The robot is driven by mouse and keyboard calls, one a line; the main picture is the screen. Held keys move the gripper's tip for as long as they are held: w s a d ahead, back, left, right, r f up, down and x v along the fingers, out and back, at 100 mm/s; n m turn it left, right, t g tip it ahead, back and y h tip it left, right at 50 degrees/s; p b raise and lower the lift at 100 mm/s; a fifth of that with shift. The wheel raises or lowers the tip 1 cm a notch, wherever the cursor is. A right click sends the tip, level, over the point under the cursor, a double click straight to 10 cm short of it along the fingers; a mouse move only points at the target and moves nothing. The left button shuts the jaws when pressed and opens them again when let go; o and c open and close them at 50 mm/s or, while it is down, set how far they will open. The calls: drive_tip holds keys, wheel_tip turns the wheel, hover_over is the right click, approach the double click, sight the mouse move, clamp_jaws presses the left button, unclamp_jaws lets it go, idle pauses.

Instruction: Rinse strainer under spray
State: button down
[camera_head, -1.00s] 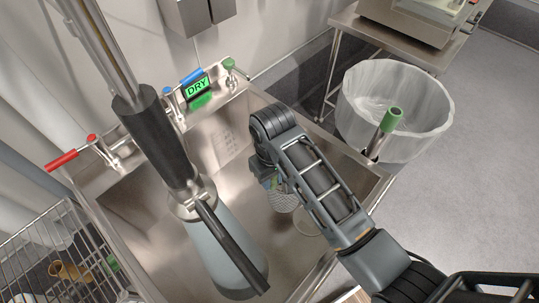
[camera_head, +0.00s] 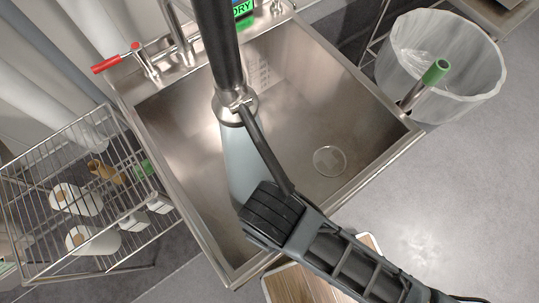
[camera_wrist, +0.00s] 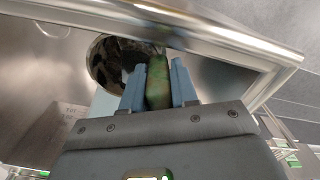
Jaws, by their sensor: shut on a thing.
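My gripper (camera_wrist: 158,82) is shut on the green handle of the strainer (camera_wrist: 158,88) in the wrist view. The strainer's round, dark bowl (camera_wrist: 108,62) shows just beyond the fingers, partly hidden by them. In the head view my wrist covers the gripper and the strainer, over the front part of the steel sink (camera_head: 290,95). A pale blue cone of spray (camera_head: 240,160) comes down from the dark hanging nozzle (camera_head: 230,105) and ends beside my wrist.
A wire rack (camera_head: 90,200) is at left, a lined bin (camera_head: 445,60) at right. A wooden board (camera_head: 290,285) lies in front. The sink's right side is clear.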

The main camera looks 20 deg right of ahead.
drive_tip(key=w+a, duration=0.3)
drive_tip(key=w, duration=0.8)
drive_tip(key=shift+a, duration=0.2)
drive_tip(key=shift+d, duration=0.15)
drive_tip(key=shift+w+d, duration=0.25)
drive_tip(key=shift+d, duration=0.8)
drive_tip(key=shift+s, duration=0.1)
drive_tip(key=s+d+r, duration=0.2)
drive_tip(key=s+d, duration=0.1)
drive_tip(key=s, duration=0.8)
drive_tip(key=shift+s+d+r, duration=0.15)
drive_tip(key=shift+s+r, duration=0.1)
drive_tip(key=shift+r, duration=0.15)
drive_tip(key=shift+s+f, duration=0.15)
idle(0.4)
